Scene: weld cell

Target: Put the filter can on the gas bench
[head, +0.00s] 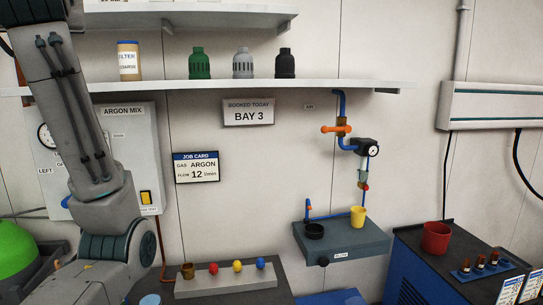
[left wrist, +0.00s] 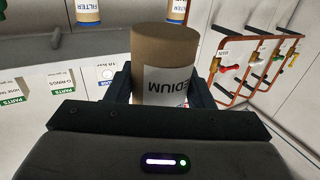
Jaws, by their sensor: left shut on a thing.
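In the left wrist view my left gripper (left wrist: 160,88) is shut on a brown cylindrical filter can (left wrist: 165,48). The can has a white label reading "MEDIUM", upside down in this view. Its lower part is hidden behind the gripper. In the head view my left arm reaches down the left side; its gripper and the held can are out of that view. A dark bench top (head: 235,288) stands below the argon mix panel (head: 118,125); I cannot tell if it is the gas bench. My right gripper is not in view.
Another filter can (head: 128,62), labelled coarse, stands on the wall shelf (head: 240,86) beside green, grey and black canisters. A strip with coloured knobs (head: 226,280) lies on the bench. A grey box (head: 345,243) carries a yellow cup (head: 358,216). A red cup (head: 436,237) stands at right.

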